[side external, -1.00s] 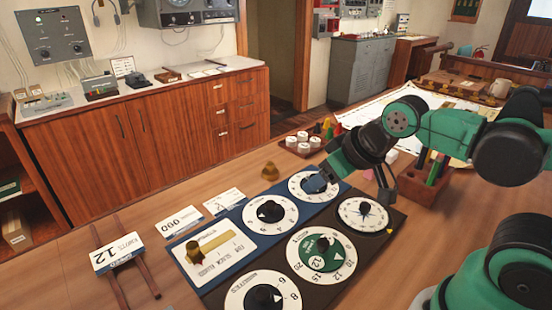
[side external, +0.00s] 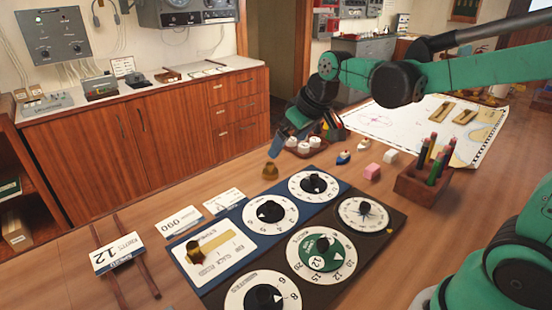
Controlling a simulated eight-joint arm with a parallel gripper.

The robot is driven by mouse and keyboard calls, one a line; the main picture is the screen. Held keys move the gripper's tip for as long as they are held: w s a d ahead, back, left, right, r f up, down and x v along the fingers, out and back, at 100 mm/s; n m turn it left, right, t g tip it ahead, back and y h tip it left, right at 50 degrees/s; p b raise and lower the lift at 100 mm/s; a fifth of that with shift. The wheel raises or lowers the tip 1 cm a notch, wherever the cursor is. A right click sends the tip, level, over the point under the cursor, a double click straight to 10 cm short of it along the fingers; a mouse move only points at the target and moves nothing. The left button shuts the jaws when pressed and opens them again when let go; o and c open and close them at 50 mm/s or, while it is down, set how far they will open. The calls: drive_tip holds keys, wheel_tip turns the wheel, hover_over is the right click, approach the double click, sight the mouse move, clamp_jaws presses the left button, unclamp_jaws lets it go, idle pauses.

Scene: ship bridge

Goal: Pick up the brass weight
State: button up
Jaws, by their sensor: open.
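The brass weight (side external: 270,171) is a small golden, knob-topped piece standing on the wooden table, just beyond the blue dial panel. My gripper (side external: 286,140) is open and empty, reaching in from the upper right. Its blue-grey finger points down and left, with the tip just above and slightly right of the weight in the picture. The weight is in plain view; I cannot tell the exact gap in depth. The other finger is partly hidden by the gripper body.
The dial panels (side external: 262,247) lie in front of the weight. White cards (side external: 182,222) lie to its left. A tray with white cups (side external: 302,145) is close behind my gripper. A pen holder (side external: 424,186), small blocks (side external: 372,171) and a chart (side external: 381,118) are to the right.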

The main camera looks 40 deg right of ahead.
sight(271, 164)
drive_tip(key=shift+n+g+y, duration=0.5)
drive_tip(key=shift+n+g, duration=0.1)
drive_tip(key=shift+n, duration=0.2)
drive_tip(key=w+d+f, duration=0.2)
drive_tip(key=w+f, duration=0.1)
drive_tip(key=w+d+f, duration=0.2)
drive_tip(key=w+f, duration=0.1)
drive_tip(key=w+d+f, duration=0.2)
drive_tip(key=w+f, duration=0.1)
drive_tip(key=w, duration=0.1)
drive_tip(key=shift+w+d+f, duration=0.15)
drive_tip(key=shift+w+f, duration=0.15)
drive_tip(key=shift+f, duration=0.35)
drive_tip(key=shift+x, duration=2.6)
clamp_jaws()
drive_tip(key=shift+r, duration=0.1)
